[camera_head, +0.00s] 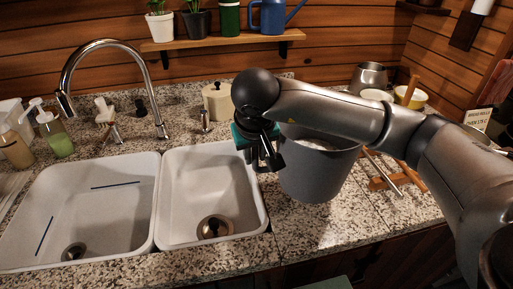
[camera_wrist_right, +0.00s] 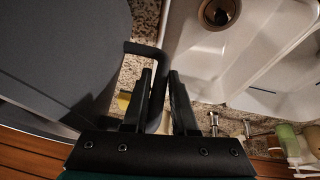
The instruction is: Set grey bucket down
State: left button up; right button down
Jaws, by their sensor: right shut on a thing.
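The grey bucket (camera_head: 318,178) is upright at the counter, just right of the small sink basin, in the head view. Its top is partly hidden by my right arm. Whether its base touches the counter is hard to tell. My right gripper (camera_head: 262,158) is at the bucket's left side, shut on its dark handle. In the right wrist view the bucket (camera_wrist_right: 60,55) fills the left side, and the handle (camera_wrist_right: 150,52) runs to between the fingers of my right gripper (camera_wrist_right: 160,82). My left gripper is not in view.
A double white sink (camera_head: 100,205) with a chrome faucet (camera_head: 112,60) lies to the left. A cream lidded pot (camera_head: 217,101) stands behind the small basin. Wooden rack pieces (camera_head: 392,180) are right of the bucket. Soap bottles (camera_head: 55,135) stand far left. Granite counter in front is narrow.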

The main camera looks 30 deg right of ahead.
aim_at(255, 171)
jog(key=shift+w+d+f+b, duration=0.1)
jog(key=shift+f+b, duration=1.6)
jog(key=shift+f, duration=1.1)
jog(key=c, duration=0.7)
grip_release()
jog(key=shift+f, duration=0.25)
jog(key=shift+r, duration=0.1)
jog(key=shift+s+a+r, duration=0.2)
jog(key=shift+r, duration=0.1)
jog(key=p+v, duration=0.1)
jog(key=v, duration=1)
jog(key=shift+s+r, duration=0.1)
jog(key=shift+r, duration=0.1)
